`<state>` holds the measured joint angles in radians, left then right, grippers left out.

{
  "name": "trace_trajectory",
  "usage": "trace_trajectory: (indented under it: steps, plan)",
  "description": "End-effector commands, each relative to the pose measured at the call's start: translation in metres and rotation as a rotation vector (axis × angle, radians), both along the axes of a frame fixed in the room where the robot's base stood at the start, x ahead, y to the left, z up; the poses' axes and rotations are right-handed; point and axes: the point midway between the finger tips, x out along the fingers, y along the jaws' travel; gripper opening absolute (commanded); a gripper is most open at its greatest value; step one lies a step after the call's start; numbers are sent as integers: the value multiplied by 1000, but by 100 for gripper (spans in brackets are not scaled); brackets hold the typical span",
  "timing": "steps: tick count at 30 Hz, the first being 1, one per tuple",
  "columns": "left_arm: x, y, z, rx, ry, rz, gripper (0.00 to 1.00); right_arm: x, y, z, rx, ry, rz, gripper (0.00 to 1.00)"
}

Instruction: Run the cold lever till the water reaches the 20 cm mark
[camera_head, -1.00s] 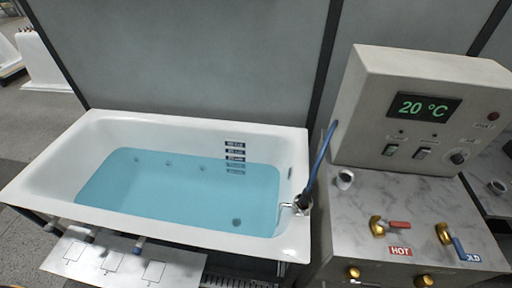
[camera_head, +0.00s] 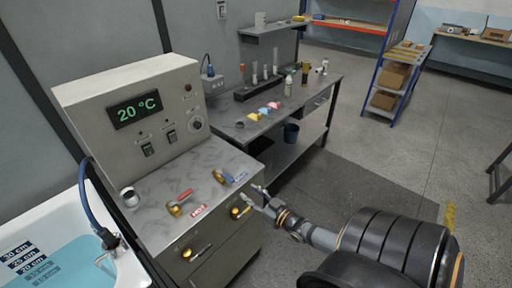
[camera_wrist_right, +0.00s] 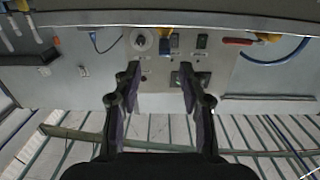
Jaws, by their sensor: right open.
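The cold lever (camera_head: 235,178), a blue handle on a brass valve, sits on the marbled counter right of the red hot lever (camera_head: 180,204). The blue water (camera_head: 60,266) in the white tub stands about at the 20 cm plate (camera_head: 26,267); the lower plates are under water. The spout's outflow is too small to judge. My right gripper (camera_head: 260,198) is open and empty beside the counter's front edge, apart from the cold lever. In the right wrist view its spread fingers (camera_wrist_right: 160,88) have nothing between them; the cold lever (camera_wrist_right: 175,38) shows beyond. My left gripper is out of view.
A control box with a 20 °C display (camera_head: 137,109) stands behind the levers. A blue hose (camera_head: 88,202) runs to the tub.

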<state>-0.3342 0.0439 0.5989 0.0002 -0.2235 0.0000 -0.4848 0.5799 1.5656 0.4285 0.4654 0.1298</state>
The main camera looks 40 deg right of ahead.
Motion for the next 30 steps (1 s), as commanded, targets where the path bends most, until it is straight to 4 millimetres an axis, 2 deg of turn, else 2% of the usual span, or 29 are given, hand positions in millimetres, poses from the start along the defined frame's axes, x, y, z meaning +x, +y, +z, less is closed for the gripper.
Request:
trace_trajectory:
  steps: [1, 4, 6, 9, 11, 16, 19, 24, 30]
  plan:
    - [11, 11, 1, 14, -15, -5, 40, 2, 3, 9, 6, -21, 10, 42]
    - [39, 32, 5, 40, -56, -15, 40, 3, 4, 14, 10, -33, 16, 42]
    - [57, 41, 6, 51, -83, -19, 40, 5, 4, 13, 10, -33, 14, 42]
    - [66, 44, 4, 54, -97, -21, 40, 17, 5, 12, 8, -34, 13, 42]
    - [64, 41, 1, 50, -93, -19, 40, 29, 6, 12, 8, -35, 13, 42]
    - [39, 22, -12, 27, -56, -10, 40, 66, 9, 11, 8, -34, 12, 42]
    - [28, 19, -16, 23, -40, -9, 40, 84, 10, 12, 8, -32, 12, 42]
    - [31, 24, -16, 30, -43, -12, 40, 103, 12, 12, 8, -30, 13, 42]
    - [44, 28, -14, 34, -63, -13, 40, 107, 12, 12, 8, -28, 13, 42]
